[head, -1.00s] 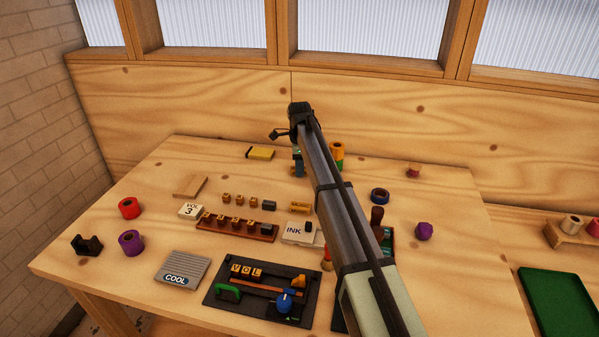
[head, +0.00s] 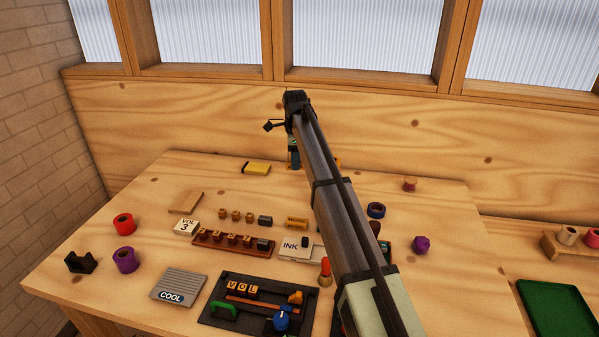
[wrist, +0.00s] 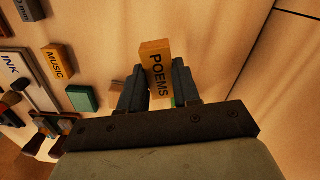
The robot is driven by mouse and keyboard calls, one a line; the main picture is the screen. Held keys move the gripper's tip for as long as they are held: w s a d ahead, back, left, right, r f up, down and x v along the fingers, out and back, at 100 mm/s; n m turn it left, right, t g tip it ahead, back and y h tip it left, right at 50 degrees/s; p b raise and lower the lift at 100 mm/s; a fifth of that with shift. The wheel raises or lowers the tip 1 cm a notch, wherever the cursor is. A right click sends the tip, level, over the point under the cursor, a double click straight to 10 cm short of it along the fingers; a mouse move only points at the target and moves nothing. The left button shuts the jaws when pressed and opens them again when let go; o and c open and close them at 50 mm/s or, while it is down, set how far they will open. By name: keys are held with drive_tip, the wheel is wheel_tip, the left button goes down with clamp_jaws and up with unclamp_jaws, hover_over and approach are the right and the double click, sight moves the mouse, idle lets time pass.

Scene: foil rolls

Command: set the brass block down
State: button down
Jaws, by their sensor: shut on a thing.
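The brass block (wrist: 157,70), lettered POEMS, is between the two fingers of my gripper (wrist: 158,88) in the wrist view. My gripper is shut on it, and its lettered face shows. In the head view my gripper (head: 293,158) is at the back of the table, right of a yellow block (head: 256,168). My own arm hides much of the gripper there, and I cannot make out the held block clearly. From these views I cannot tell how far the block is above the wood.
A MUSIC block (wrist: 58,62) and a green block (wrist: 82,98) lie to the left in the wrist view. The wooden back wall (head: 200,120) rises behind.

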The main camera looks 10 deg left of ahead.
drive_tip(key=shift+r, duration=1.1)
drive_tip(key=r, duration=0.4)
drive_tip(key=shift+d+r, duration=0.3)
drive_tip(key=shift+d, duration=0.1)
drive_tip(key=s+d+m, duration=0.1)
drive_tip(key=s+d, duration=0.1)
drive_tip(key=d, duration=1.7)
drive_tip(key=m, duration=0.2)
hover_over(410, 217)
wheel_tip(410, 217, down, 4)
drive_tip(key=f, duration=0.1)
drive_tip(key=shift+s+f, duration=0.1)
drive_tip(key=shift+f, duration=5)
drive_tip(key=shift+f, duration=0.1)
drive_tip(key=c, duration=0.8)
unclamp_jaws()
